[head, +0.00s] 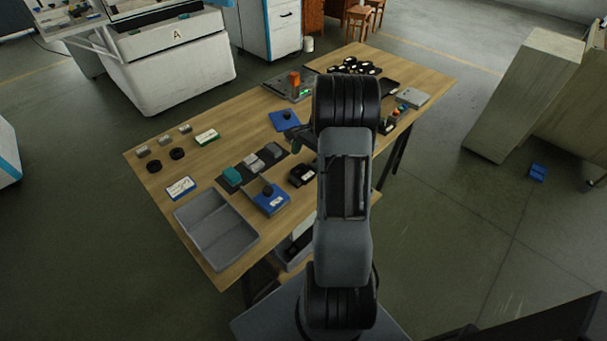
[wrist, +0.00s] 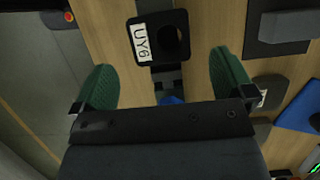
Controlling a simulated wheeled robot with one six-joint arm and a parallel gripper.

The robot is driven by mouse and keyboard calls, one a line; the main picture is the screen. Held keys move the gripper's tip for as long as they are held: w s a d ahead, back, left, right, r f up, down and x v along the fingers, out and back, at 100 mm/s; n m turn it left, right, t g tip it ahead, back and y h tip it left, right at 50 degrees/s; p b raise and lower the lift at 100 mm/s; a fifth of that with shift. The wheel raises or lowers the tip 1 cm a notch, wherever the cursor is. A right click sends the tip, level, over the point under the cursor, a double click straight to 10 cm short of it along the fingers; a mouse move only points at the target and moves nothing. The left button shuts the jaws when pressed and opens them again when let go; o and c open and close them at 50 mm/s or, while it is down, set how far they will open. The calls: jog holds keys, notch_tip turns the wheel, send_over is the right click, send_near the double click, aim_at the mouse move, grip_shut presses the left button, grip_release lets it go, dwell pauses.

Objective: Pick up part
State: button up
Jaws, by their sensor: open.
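The task does not say which part. In the wrist view, a black block (wrist: 172,18) with a round hole and a white "UY6" label lies on the wooden table, just beyond my fingertips. My gripper (wrist: 160,75) is open with two green fingers set wide apart, and nothing is held between them. The block is ahead of the gap, apart from both fingers. In the head view my arm hides most of the gripper. A black labelled part (head: 302,175) lies on the table left of my arm; I cannot tell if it is the same block.

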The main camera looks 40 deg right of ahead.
aim_at(304, 169)
jog(key=shift+x, duration=2.6)
jog(key=shift+c, duration=0.3)
jog(key=c, duration=1.2)
jog(key=shift+o, duration=0.2)
jog(key=shift+r, duration=0.1)
